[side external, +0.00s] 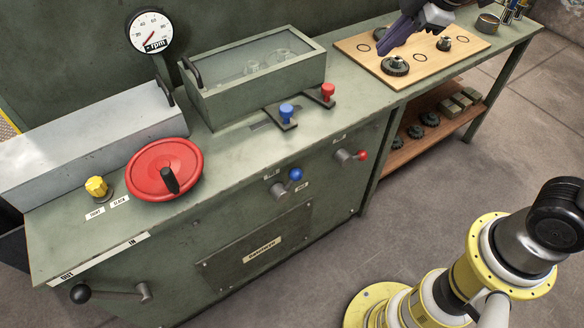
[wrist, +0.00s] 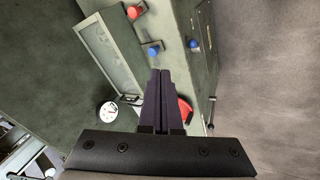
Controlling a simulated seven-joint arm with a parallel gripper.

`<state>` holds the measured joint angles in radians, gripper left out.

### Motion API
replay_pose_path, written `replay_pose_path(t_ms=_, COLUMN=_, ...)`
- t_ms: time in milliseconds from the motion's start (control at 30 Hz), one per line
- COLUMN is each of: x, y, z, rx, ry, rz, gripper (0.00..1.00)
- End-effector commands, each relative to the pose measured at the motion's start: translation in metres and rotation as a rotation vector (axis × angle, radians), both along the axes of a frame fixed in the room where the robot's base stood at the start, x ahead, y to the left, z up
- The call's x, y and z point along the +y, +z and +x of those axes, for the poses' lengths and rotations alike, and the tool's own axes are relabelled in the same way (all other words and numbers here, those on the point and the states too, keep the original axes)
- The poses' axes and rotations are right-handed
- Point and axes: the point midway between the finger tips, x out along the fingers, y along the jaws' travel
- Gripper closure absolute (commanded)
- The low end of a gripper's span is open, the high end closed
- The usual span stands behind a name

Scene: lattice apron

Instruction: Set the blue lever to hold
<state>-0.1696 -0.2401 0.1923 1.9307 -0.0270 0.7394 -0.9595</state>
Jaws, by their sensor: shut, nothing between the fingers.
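The blue lever (side external: 295,174) is a grey hub with a short arm ending in a blue ball, on the front face of the green bench. Its arm points up and to the right in the side view. Small labels sit at its upper left and lower right, too small to read surely. The blue ball also shows in the wrist view (wrist: 194,44). My gripper (side external: 386,50) is shut and empty above the wooden board, well apart from the lever. Its fingers (wrist: 160,72) show in the wrist view.
A blue-knobbed slider (side external: 287,111) and a red-knobbed one (side external: 327,92) stand on the benchtop above the lever. A red-tipped lever (side external: 360,155) is to its right, a red handwheel (side external: 163,170) to its left. The wooden board (side external: 465,45) holds gears.

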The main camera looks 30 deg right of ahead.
Motion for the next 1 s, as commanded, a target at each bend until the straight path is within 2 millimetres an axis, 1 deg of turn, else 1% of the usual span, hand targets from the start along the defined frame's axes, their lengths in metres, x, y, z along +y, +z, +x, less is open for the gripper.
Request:
replay_pose_path(t_ms=33, x=0.011, y=-0.011, z=0.016, rx=0.022, ry=0.057, rz=-0.025, gripper=1.0)
replay_pose_path(t_ms=133, x=0.033, y=-0.033, z=0.042, rx=0.049, ry=0.163, rz=-0.068, gripper=1.0)
replay_pose_path(t_ms=200, x=0.049, y=-0.052, z=0.058, rx=0.074, ry=0.233, rz=-0.096, gripper=1.0)
replay_pose_path(t_ms=267, x=0.063, y=-0.07, z=0.07, rx=0.096, ry=0.29, rz=-0.117, gripper=1.0)
replay_pose_path(t_ms=367, x=0.088, y=-0.103, z=0.085, rx=0.138, ry=0.371, rz=-0.146, gripper=1.0)
replay_pose_path(t_ms=400, x=0.098, y=-0.118, z=0.089, rx=0.156, ry=0.401, rz=-0.156, gripper=1.0)
replay_pose_path(t_ms=533, x=0.124, y=-0.164, z=0.093, rx=0.222, ry=0.461, rz=-0.176, gripper=1.0)
replay_pose_path(t_ms=600, x=0.135, y=-0.186, z=0.091, rx=0.256, ry=0.484, rz=-0.185, gripper=1.0)
replay_pose_path(t_ms=700, x=0.146, y=-0.211, z=0.084, rx=0.301, ry=0.51, rz=-0.197, gripper=1.0)
replay_pose_path(t_ms=800, x=0.152, y=-0.226, z=0.077, rx=0.333, ry=0.528, rz=-0.206, gripper=1.0)
replay_pose_path(t_ms=833, x=0.153, y=-0.229, z=0.075, rx=0.337, ry=0.533, rz=-0.207, gripper=1.0)
replay_pose_path(t_ms=900, x=0.156, y=-0.231, z=0.073, rx=0.342, ry=0.54, rz=-0.21, gripper=1.0)
replay_pose_path(t_ms=1000, x=0.157, y=-0.23, z=0.073, rx=0.34, ry=0.542, rz=-0.21, gripper=1.0)
